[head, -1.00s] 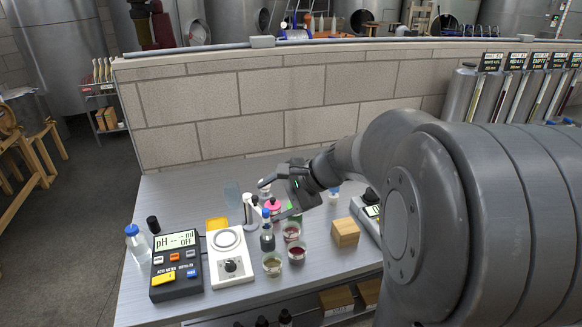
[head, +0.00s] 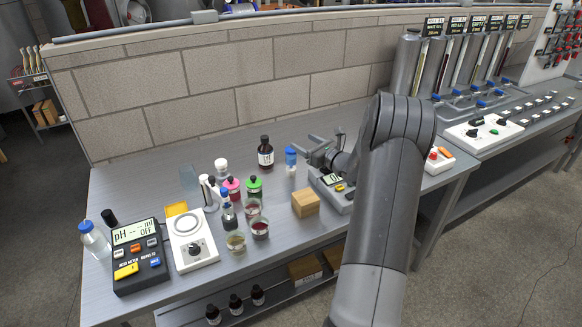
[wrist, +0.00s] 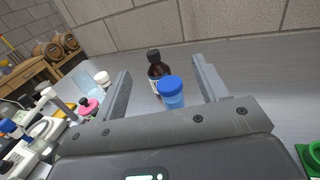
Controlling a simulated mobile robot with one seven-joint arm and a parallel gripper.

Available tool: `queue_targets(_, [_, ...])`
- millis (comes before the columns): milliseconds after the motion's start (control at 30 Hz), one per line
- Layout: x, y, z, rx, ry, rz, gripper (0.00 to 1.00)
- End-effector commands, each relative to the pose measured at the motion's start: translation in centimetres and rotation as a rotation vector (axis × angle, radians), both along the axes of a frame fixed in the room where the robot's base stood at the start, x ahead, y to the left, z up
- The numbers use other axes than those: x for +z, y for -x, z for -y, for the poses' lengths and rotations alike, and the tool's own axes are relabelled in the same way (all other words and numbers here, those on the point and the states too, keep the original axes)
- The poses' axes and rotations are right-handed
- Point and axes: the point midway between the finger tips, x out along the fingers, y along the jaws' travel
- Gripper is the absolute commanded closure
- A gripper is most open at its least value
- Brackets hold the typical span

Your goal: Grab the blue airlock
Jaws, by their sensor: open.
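The blue airlock (head: 291,157), a small upright piece with a blue top and a pale lower part, stands toward the back of the grey bench in the head view. In the wrist view its round blue top (wrist: 171,88) shows between the fingers, close to the palm edge, which hides its lower part. My gripper (head: 305,147) is open just right of it, its fingers pointing left. In the wrist view the fingers (wrist: 160,68) stand wide apart with clear gaps on both sides of the blue top. No contact shows.
A brown bottle (head: 265,156) stands just beyond the airlock, also in the wrist view (wrist: 155,66). Pink (head: 233,189) and green-capped (head: 255,187) jars, glasses, a wooden block (head: 305,203) and a pH meter (head: 139,256) stand left and in front. A brick wall (head: 230,97) runs behind.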

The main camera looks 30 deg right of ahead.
Motion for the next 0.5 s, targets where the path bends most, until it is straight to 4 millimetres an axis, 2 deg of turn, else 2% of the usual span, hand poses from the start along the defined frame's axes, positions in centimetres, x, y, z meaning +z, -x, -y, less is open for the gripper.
queue_targets(400, [-7.7, 0.0, 0.0, -0.001, -0.004, -0.002, 0.33])
queue_targets(433, [-8.1, 0.0, 0.0, -0.001, -0.004, -0.002, 0.33])
queue_targets(500, [-7.8, -1.2, -0.4, 0.001, 0.0, 0.002, 0.33])
